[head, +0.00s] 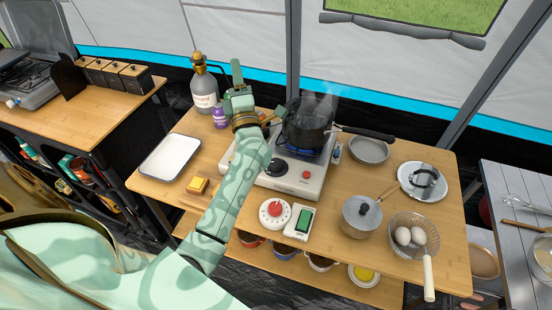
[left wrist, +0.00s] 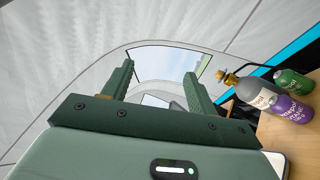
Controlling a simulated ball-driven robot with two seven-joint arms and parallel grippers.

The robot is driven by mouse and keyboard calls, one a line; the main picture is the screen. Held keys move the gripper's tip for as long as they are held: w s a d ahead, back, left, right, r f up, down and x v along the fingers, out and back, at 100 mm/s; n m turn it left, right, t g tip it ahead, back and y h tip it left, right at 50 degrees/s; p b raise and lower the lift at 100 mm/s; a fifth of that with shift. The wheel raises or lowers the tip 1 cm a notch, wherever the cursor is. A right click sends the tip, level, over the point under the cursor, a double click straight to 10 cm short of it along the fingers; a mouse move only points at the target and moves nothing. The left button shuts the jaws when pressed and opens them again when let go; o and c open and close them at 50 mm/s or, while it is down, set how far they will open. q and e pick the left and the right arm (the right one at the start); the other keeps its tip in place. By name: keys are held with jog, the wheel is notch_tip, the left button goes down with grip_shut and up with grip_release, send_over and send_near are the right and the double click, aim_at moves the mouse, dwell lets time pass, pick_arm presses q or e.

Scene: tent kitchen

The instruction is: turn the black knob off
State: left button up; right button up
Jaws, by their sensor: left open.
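The white stove (head: 290,181) stands on the wooden table. A black knob (head: 277,166) shows on its front, close to the right of my left forearm, and a red knob (head: 306,175) sits to its right. Which way the black knob points is too small to tell. A black pot (head: 307,124) steams on the burner, with a blue glow under it. My left gripper (head: 240,85) is raised behind the stove's left side, beyond the knob, near the gas bottle. In the left wrist view its fingers (left wrist: 157,70) are apart with nothing between them. My right gripper is out of view.
A grey gas bottle (head: 203,92) and purple canister (head: 220,117) stand left of my gripper. The pot's handle (head: 366,133) sticks out right.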

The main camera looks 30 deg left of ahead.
pick_arm(q)
jog(key=s+a+n+g+y, duration=0.2)
jog(key=a+n+g, duration=0.4)
jog(key=n+g, duration=0.4)
jog(key=n+g+h, duration=0.5)
jog(key=n+h, duration=1.1)
jog(key=h, duration=0.3)
send_near(276, 162)
jog(key=f+b, duration=0.3)
jog(key=f, duration=0.1)
jog(key=f+b, duration=0.3)
jog(key=f, duration=0.2)
jog(key=shift+w+d+b, duration=0.1)
jog(key=shift+w+b, duration=0.15)
jog(key=shift+b, duration=0.05)
jog(key=shift+r, duration=0.1)
jog(key=shift+c, duration=0.2)
jog(key=c, duration=0.9)
